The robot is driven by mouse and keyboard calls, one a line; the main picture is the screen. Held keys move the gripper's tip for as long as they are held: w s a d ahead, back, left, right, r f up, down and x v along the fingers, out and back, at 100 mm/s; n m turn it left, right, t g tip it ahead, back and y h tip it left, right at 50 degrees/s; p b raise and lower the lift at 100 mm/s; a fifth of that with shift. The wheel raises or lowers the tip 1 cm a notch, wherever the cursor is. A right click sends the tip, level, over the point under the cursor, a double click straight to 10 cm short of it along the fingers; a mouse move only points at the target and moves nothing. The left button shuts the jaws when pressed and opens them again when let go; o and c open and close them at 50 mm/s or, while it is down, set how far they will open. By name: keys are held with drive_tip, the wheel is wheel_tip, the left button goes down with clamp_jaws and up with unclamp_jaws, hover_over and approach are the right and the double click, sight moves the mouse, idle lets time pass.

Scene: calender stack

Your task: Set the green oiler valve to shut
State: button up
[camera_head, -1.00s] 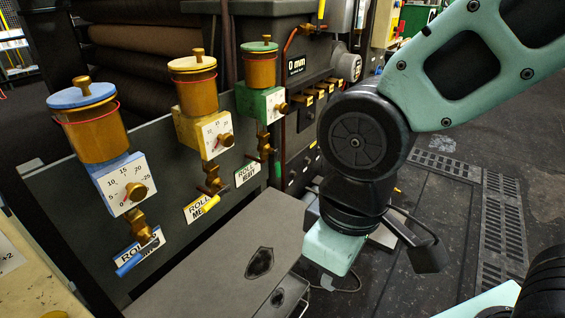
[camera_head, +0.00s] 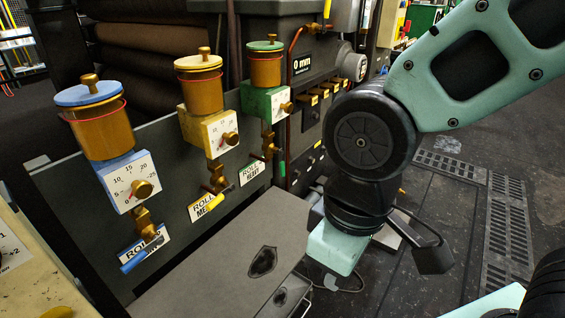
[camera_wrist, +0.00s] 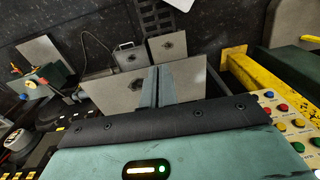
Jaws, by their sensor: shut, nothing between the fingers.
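The green oiler (camera_head: 265,70) is the farthest of three in the head view, with a green lid, an amber cup and a green block (camera_head: 259,104) with a dial. Its brass valve (camera_head: 269,146) hangs below, and a small green lever (camera_head: 281,169) points downward beside the ROLL label. I cannot make out the green oiler in the wrist view.
The yellow oiler (camera_head: 201,88) and its yellow lever (camera_head: 211,204) stand left of the green one, and the blue oiler (camera_head: 100,120) is nearest. A grey box top (camera_head: 215,265) lies below the panel. Open floor (camera_head: 440,200) is at right.

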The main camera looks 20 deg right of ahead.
drive_tip(key=o, duration=0.5)
drive_tip(key=shift+w+f, duration=0.1)
drive_tip(key=shift+w, duration=0.05)
drive_tip(key=shift+o, duration=0.6)
drive_tip(key=w+f+t+y, duration=0.1)
drive_tip(key=w+f, duration=0.2)
drive_tip(key=w, duration=0.4)
drive_tip(key=w+f+t+y+b, duration=0.1)
drive_tip(key=w+f+t, duration=0.1)
drive_tip(key=w, duration=0.4)
drive_tip(key=shift+w+a+f+b, duration=0.3)
drive_tip(key=shift+w+a+f, duration=0.05)
drive_tip(key=shift+a+f, duration=0.15)
drive_tip(key=m+t+y+b, duration=0.2)
drive_tip(key=t+y+b, duration=0.3)
drive_tip(key=t, duration=0.8)
approach(282, 168)
drive_tip(key=shift+y, duration=0.3)
drive_tip(key=p+x, duration=0.1)
drive_tip(key=x, duration=0.2)
drive_tip(key=p+x, duration=0.1)
drive_tip(key=x, duration=0.3)
drive_tip(key=p+x, duration=0.1)
drive_tip(key=x, duration=0.2)
drive_tip(key=shift+w+d+f, duration=0.3)
drive_tip(key=shift+w+f, duration=0.1)
clamp_jaws()
